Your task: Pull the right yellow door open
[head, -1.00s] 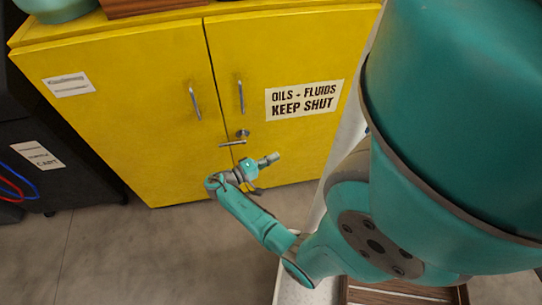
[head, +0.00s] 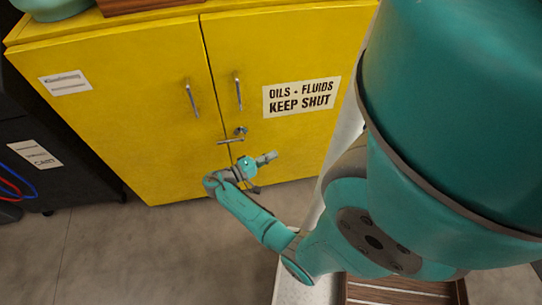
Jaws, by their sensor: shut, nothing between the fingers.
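The right yellow door (head: 285,60) of the cabinet is closed flush beside the left yellow door (head: 120,125), with a thin dark seam between them. It has a vertical metal handle (head: 237,94) near the seam and a sign reading "OILS - FLUIDS KEEP SHUT" (head: 301,96). Below the handle are a small metal knob (head: 241,131) and a horizontal metal bar (head: 231,141) that reaches across the seam. My gripper (head: 253,189) is small and dark in the head view, in front of the lower right door, below the bar. It is shut and empty, well below the handle.
The left door has its own handle (head: 191,100). A black cart (head: 55,160) with red and blue cables stands at the left. A wooden box (head: 150,5) sits on the cabinet top. Grey floor (head: 130,250) is open in front. My arm covers the right side.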

